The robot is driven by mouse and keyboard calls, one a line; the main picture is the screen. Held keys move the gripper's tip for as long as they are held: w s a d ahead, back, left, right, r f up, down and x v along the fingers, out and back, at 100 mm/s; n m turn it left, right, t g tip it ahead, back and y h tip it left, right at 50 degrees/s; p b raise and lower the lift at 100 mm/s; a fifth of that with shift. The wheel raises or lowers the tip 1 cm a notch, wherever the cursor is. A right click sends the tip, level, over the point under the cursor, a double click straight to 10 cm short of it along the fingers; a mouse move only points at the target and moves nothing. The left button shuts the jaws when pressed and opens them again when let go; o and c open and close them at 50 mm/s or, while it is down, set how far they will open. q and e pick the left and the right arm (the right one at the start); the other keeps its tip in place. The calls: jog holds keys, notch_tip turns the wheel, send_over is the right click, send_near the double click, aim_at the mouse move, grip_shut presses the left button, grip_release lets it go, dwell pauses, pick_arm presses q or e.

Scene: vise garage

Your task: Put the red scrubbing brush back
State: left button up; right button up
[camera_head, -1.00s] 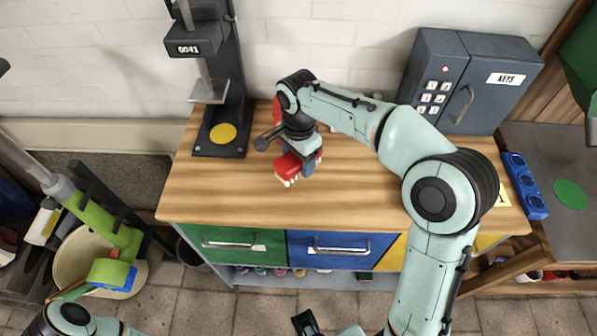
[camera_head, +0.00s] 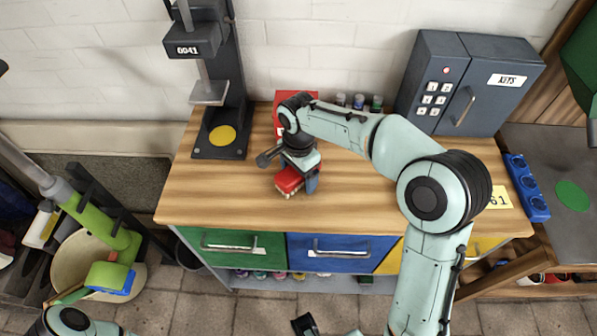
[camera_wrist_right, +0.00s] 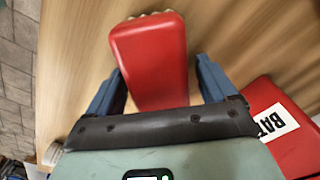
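The red scrubbing brush (camera_head: 288,180) has a red body and pale bristles along its lower edge. It is over the left-middle part of the wooden workbench. My right gripper (camera_head: 300,183) has its blue-grey fingers on either side of the brush and appears shut on it. In the right wrist view, the brush (camera_wrist_right: 152,60) lies between the two fingers, with bristle tips showing at its far end. I cannot tell whether it touches the bench top.
The workbench (camera_head: 225,190) has green, blue and yellow drawers. A press (camera_head: 220,140) stands at left and a grey key cabinet (camera_head: 450,85) at back right. A red box (camera_head: 295,98) and several small bottles (camera_head: 358,102) stand behind my right arm. The bench's left front is clear.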

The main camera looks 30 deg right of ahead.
notch_tip(320, 180, up, 12)
jog(key=shift+r+p, duration=0.15)
jog(key=shift+p, duration=0.95)
